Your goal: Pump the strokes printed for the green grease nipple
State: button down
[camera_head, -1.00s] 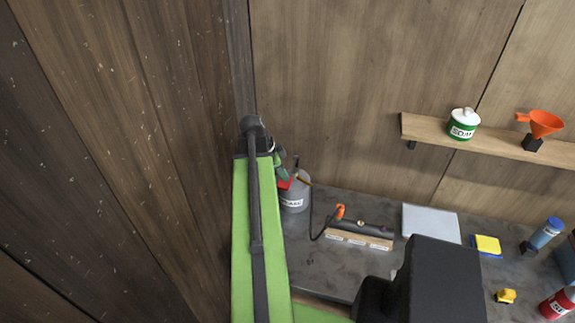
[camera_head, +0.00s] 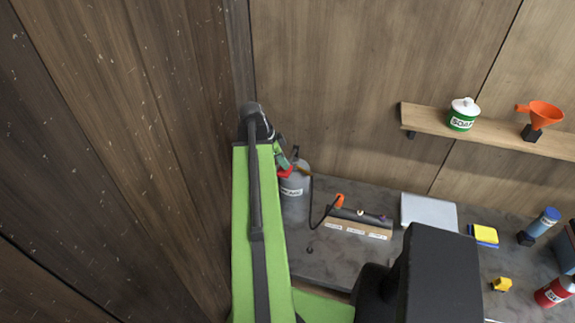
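A grey canister with a printed label (camera_head: 293,191) stands on the bench at the wall, and its top is partly hidden by my arm's end. A dark hose runs from it to an orange coupler (camera_head: 339,200) at the left end of a dark bar (camera_head: 362,216) with small coloured nipples. The coupler seems to sit on the bar. A pale wooden strip (camera_head: 357,229) in front carries several labels, too small to read. I cannot pick out the green nipple. My gripper (camera_head: 283,160) is at the canister's top, beside a red part (camera_head: 285,172); its fingers are mostly hidden.
A grey panel (camera_head: 429,211), yellow-and-blue sponge (camera_head: 484,235), blue bottle (camera_head: 545,223), small yellow object (camera_head: 502,284) and red bottle (camera_head: 556,292) lie to the right. A shelf (camera_head: 492,133) holds a soap pot (camera_head: 463,114) and orange funnel (camera_head: 541,115). A dark wall rises close on my left.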

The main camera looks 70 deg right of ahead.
aim_at(281, 169)
notch_tip(281, 169, down, 6)
jog(key=b, duration=0.5)
jog(key=shift+r, duration=0.1)
notch_tip(281, 169, up, 9)
jog(key=p, duration=0.8)
jog(key=shift+f+p, duration=0.2)
jog(key=shift+p, duration=0.1)
notch_tip(281, 169, up, 6)
jog(key=p, duration=0.6)
